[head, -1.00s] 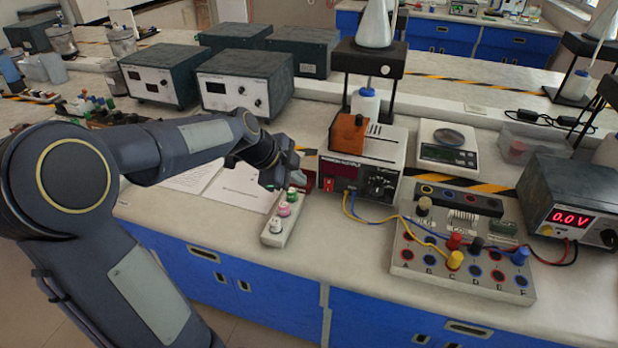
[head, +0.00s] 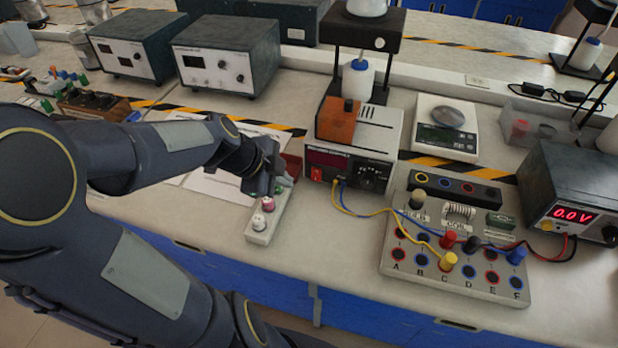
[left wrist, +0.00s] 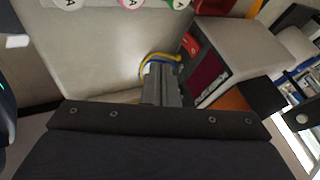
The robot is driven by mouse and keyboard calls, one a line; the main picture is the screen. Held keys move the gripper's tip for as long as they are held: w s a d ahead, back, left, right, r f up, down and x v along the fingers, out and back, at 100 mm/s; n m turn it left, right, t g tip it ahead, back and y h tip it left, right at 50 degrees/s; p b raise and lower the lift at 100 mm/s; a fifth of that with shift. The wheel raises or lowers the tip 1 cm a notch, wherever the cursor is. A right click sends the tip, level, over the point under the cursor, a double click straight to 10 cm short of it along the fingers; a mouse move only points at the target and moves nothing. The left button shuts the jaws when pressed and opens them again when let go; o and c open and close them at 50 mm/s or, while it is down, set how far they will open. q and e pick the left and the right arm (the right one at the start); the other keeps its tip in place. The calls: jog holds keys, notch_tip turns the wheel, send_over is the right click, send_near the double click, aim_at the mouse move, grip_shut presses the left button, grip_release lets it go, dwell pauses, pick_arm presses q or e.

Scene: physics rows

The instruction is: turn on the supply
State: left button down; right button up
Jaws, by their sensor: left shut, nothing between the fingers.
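The power supply (head: 350,166) is a pale box with a dark front, a dark display, a black dial and a red switch (head: 317,174) at the lower left. Its display looks unlit. In the left wrist view the red switch (left wrist: 191,44) and dark display (left wrist: 208,77) show just beyond the fingers. My left gripper (head: 280,182) is shut and empty, a short way left of the supply's front. Its closed fingers also show in the left wrist view (left wrist: 164,84). They look apart from the switch. My right gripper is in neither current view.
A strip with coloured knobs (head: 263,222) lies beneath my left gripper. Yellow and blue wires (head: 388,216) run from the supply to a terminal board (head: 400,270). A lit 0.0 V meter (head: 570,200) stands right. An orange-brown block (head: 336,120) sits on the supply.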

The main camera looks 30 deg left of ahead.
aim_at(316, 174)
pick_arm(q)
jog(key=x, duration=0.8)
jog(key=shift+d+f, duration=0.15)
jog(key=shift+f, duration=0.05)
jog(key=w, duration=0.3)
jog(key=shift+w+a+f+p, duration=0.2)
jog(key=shift+a+f+p, duration=0.1)
jog(key=shift+a, duration=0.05)
jog(key=shift+w+a+f, duration=0.1)
jog(key=shift+w+a, duration=0.1)
jog(key=shift+w, duration=0.25)
jog(key=shift+w+f+b, duration=0.3)
jog(key=shift+f+b, duration=0.25)
jog(key=shift+b, duration=0.55)
jog(key=shift+s+r+p, duration=0.1)
jog(key=shift+r+p, duration=0.3)
jog(key=shift+p, duration=0.1)
jog(key=shift+r, duration=0.15)
